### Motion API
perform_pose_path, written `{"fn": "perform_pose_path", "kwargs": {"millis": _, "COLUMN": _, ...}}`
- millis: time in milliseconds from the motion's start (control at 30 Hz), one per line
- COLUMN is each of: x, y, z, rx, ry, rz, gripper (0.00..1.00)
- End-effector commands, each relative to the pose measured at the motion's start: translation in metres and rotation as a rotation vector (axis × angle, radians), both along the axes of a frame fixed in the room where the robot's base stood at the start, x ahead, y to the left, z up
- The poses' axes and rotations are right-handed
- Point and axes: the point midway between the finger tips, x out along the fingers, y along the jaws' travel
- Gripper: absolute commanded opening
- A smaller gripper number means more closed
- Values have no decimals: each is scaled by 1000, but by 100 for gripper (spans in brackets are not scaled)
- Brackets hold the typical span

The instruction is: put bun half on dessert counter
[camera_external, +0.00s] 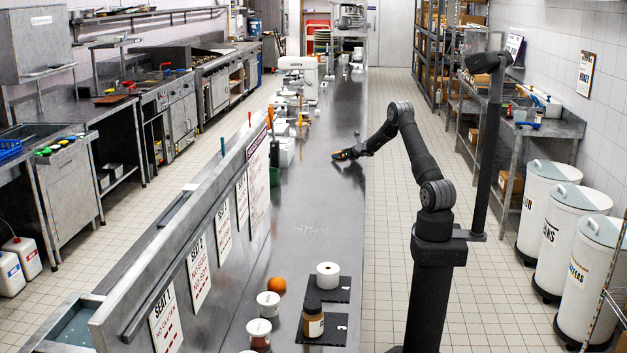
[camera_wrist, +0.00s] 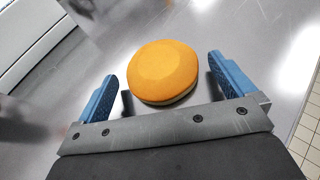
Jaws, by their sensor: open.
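The bun half (camera_wrist: 163,72) shows in the wrist view as an orange-tan rounded disc with a paler lower edge, dome up on a shiny steel surface. My gripper (camera_wrist: 162,68) is open, its blue fingers on either side of the bun with a gap at each side. In the external view my gripper (camera_external: 347,154) is low over the long steel counter (camera_external: 318,205). The bun is too small or too hidden there to make out clearly. I cannot tell which part of the counter is the dessert counter.
Dark mats (camera_external: 340,335) lie there. A signed partition (camera_external: 200,250) runs along the left. The counter's middle is clear.

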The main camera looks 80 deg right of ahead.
Motion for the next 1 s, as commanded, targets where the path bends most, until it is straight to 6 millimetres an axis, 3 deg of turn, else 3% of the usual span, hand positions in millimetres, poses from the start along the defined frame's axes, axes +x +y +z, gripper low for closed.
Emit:
{"fn": "perform_pose_path", "kwargs": {"millis": 600, "x": -67, "y": 66, "z": 39, "rx": 1, "ry": 1, "rz": -2, "gripper": 99}}
{"fn": "perform_pose_path", "kwargs": {"millis": 1000, "x": -77, "y": 77, "z": 45, "rx": 1, "ry": 0, "rz": 0, "gripper": 99}}
